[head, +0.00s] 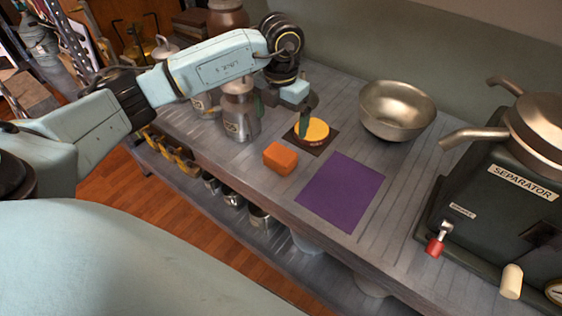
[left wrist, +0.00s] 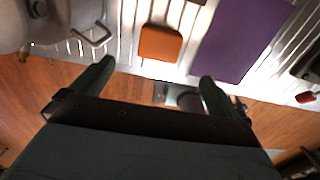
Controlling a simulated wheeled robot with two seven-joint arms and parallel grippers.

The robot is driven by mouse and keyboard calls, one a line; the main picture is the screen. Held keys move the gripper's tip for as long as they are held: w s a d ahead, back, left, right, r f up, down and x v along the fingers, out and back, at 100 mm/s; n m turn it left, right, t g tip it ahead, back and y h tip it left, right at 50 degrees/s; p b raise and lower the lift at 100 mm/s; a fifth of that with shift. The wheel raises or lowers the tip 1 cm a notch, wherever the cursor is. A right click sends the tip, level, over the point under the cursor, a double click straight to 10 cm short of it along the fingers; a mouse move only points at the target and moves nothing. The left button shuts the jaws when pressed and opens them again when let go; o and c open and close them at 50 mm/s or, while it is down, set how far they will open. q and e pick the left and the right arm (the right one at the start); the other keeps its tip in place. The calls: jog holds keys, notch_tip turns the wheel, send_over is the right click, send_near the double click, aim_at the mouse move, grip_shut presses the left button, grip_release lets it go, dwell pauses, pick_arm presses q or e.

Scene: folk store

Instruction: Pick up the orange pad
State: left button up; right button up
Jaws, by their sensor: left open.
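The orange pad (head: 280,158) is a small rounded block lying on the grey slatted counter, near its front edge and left of a purple mat. It also shows in the left wrist view (left wrist: 160,43), beyond the fingertips and roughly centred between them. My left gripper (head: 284,114) is above the counter, farther back than the orange pad, with one finger in front of a yellow disc. In the left wrist view its two dark green fingers (left wrist: 156,70) are spread apart with nothing held between them. My right gripper is not in view.
The purple mat (head: 343,191) lies right of the pad. The yellow disc (head: 317,129) sits on a dark square behind it. A metal bowl (head: 397,108), a separator machine (head: 515,180) and a metal canister (head: 240,112) stand around. Mugs (head: 259,218) are below the counter.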

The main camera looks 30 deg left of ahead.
aim_at(280, 153)
pick_arm(q)
notch_tip(280, 153, down, 8)
jog(key=shift+r+b, duration=0.2)
jog(key=shift+b, duration=0.4)
notch_tip(280, 153, down, 4)
jog(key=shift+s+f+b, duration=0.15)
jog(key=shift+f+b, duration=0.05)
jog(key=shift+b, duration=0.35)
jog(key=shift+f, duration=0.4)
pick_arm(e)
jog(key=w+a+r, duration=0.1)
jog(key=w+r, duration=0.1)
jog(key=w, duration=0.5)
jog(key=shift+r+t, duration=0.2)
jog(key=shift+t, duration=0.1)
pick_arm(q)
jog(key=c, duration=1)
jog(key=shift+r, duration=0.1)
jog(key=shift+r, duration=0.3)
notch_tip(280, 153, up, 9)
jog(key=shift+r+p, duration=0.15)
jog(key=shift+p, duration=0.85)
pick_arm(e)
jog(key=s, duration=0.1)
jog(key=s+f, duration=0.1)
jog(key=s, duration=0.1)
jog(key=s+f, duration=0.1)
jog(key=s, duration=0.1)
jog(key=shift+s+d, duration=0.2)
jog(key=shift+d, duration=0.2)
